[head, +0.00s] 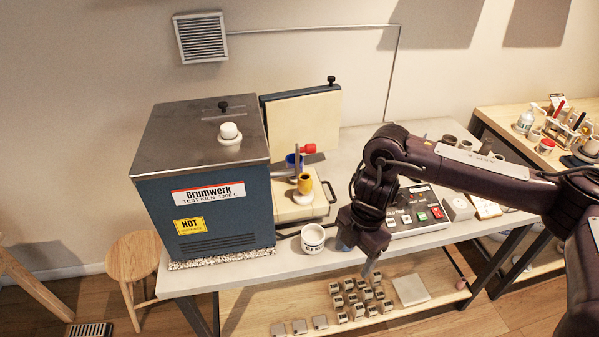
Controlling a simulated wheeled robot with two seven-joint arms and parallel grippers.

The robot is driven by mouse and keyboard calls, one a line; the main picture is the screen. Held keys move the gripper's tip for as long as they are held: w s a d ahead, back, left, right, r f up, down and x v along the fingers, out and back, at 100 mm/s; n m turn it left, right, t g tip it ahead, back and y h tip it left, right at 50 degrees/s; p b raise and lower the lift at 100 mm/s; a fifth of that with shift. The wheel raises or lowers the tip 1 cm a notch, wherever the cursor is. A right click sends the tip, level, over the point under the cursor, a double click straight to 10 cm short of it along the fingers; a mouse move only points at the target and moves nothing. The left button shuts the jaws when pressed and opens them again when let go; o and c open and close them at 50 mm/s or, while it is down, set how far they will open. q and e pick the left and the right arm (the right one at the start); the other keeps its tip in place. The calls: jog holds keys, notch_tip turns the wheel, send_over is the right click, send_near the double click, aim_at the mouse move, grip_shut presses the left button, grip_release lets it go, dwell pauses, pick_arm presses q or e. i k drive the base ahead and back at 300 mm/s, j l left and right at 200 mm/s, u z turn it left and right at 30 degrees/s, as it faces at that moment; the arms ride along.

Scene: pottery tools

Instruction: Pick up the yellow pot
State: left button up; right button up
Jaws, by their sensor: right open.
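The yellow pot (304,184) stands upright on the pale slab of the small open kiln (299,207), in the middle of the head view. A blue pot (291,160) and a red pot (307,149) are close behind it. My right gripper (358,257) points down near the front edge of the table, to the right of and nearer than the yellow pot, and clear of it. It is open, with nothing seen between its fingers. My left gripper is out of view.
A large blue kiln (222,212) stands left of the pots. A control box (417,212) is behind my right arm. The small kiln's raised lid (302,117) stands behind the pots.

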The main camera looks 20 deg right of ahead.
aim_at(304, 182)
jog(key=i, duration=1.1)
